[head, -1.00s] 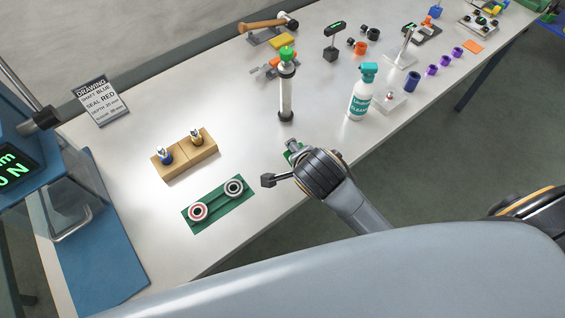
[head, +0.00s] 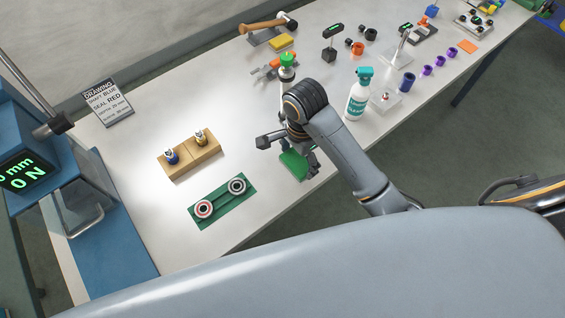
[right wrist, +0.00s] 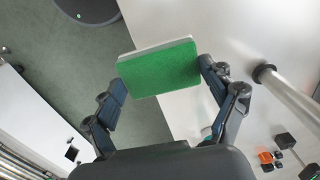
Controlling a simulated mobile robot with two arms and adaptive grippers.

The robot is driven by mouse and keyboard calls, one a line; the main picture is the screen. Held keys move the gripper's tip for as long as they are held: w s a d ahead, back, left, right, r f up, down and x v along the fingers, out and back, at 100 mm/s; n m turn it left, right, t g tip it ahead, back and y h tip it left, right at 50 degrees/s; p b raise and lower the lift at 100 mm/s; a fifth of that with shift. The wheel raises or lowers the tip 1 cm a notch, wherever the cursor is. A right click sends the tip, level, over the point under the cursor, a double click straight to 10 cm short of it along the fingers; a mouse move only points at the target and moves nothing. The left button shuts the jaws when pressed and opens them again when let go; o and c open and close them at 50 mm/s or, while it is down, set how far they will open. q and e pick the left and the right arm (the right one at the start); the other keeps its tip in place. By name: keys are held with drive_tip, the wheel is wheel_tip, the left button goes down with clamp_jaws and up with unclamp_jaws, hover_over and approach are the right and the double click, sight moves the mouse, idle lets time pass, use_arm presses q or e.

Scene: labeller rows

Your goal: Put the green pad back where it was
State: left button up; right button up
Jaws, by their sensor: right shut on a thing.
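The green pad (head: 293,164) is a flat block with a green face and a pale layer behind it. In the right wrist view the pad (right wrist: 160,70) sits between the two fingers of my right gripper (right wrist: 163,82), which is shut on it. In the head view my right gripper (head: 303,162) holds the pad near the table's front edge, partly hidden by the fingers. I cannot tell its exact height over the table. My left gripper is not in view.
A green tray (head: 222,204) with two rings and a wooden block (head: 188,157) with two small parts lie to the left. A spray bottle (head: 358,98) stands to the right. White table between is bare.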

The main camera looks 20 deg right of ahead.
drive_tip(key=w+f, duration=0.1)
drive_tip(key=f, duration=0.1)
drive_tip(key=w+a+f, duration=0.1)
drive_tip(key=w+f, duration=0.1)
drive_tip(key=w+a+f, duration=0.1)
drive_tip(key=f, duration=0.1)
drive_tip(key=shift+w+a+p, duration=0.15)
drive_tip(key=shift+w+p, duration=0.15)
drive_tip(key=shift+p, duration=0.1)
wheel_tip(320, 180, down, 3)
drive_tip(key=shift+p, duration=0.7)
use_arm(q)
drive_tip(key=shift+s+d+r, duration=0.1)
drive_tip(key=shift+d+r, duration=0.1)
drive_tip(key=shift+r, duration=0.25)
use_arm(e)
drive_tip(key=shift+f, duration=0.2)
drive_tip(key=o, duration=0.9)
drive_tip(key=shift+c, duration=0.2)
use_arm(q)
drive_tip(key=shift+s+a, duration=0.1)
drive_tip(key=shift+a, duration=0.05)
use_arm(e)
wheel_tip(320, 180, up, 12)
